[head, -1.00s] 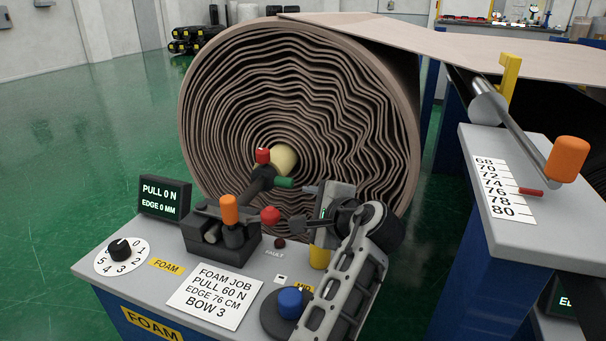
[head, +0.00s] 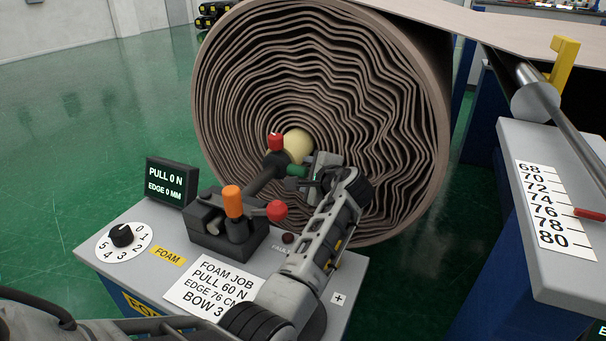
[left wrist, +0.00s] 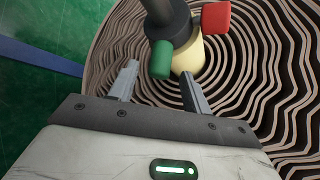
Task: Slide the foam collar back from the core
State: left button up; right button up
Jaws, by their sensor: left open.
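The pale core (head: 297,146) shows at the centre of the big wrapped foam roll (head: 395,110). A dark collar (head: 276,161) with a red knob (head: 275,142) and a green knob (head: 296,171) sits on a dark shaft (head: 260,183) at the core's near end. My left gripper (head: 308,173) is open at the green knob. In the left wrist view its fingers (left wrist: 160,76) are apart, with the green knob (left wrist: 162,60) between or just beyond their tips; contact cannot be told. The pale core (left wrist: 190,55) lies behind the collar (left wrist: 172,27). My right gripper is out of view.
The grey console (head: 120,263) carries a clamp block with an orange handle (head: 232,201) and a red ball (head: 277,211), a numbered dial (head: 122,236), a job card (head: 213,292) and a display (head: 172,182). A ruled stand (head: 520,140) is at right. Green floor is clear at left.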

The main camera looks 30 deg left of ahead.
aim_at(285, 167)
pick_arm(q)
jog(key=shift+x, duration=1.35)
